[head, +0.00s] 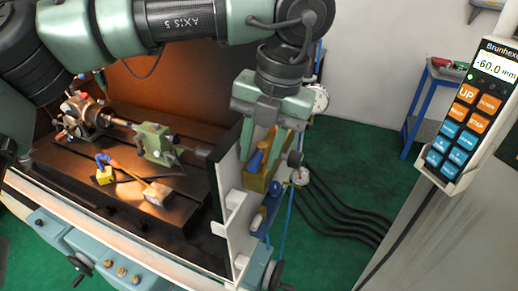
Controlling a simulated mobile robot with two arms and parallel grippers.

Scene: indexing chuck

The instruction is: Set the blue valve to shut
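My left gripper (265,140) comes down from above near the white panel at the right end of the machine bed. Its two fingers are apart. A blue upright part (255,161) on an olive-yellow block shows between and below the fingers; I cannot tell whether they touch it. A blue fitting (104,159) with an orange stem lies on the dark bed beside a yellow block (105,176). I cannot tell for sure which blue part is the valve, and no shut marking is readable. My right gripper is not in view.
A green tailstock (153,144) and a chuck (85,115) stand on the bed. The white panel (228,188) stands upright beside my gripper. Round gauges (300,177) and black hoses (345,212) are to its right. A control pendant (468,115) stands at far right.

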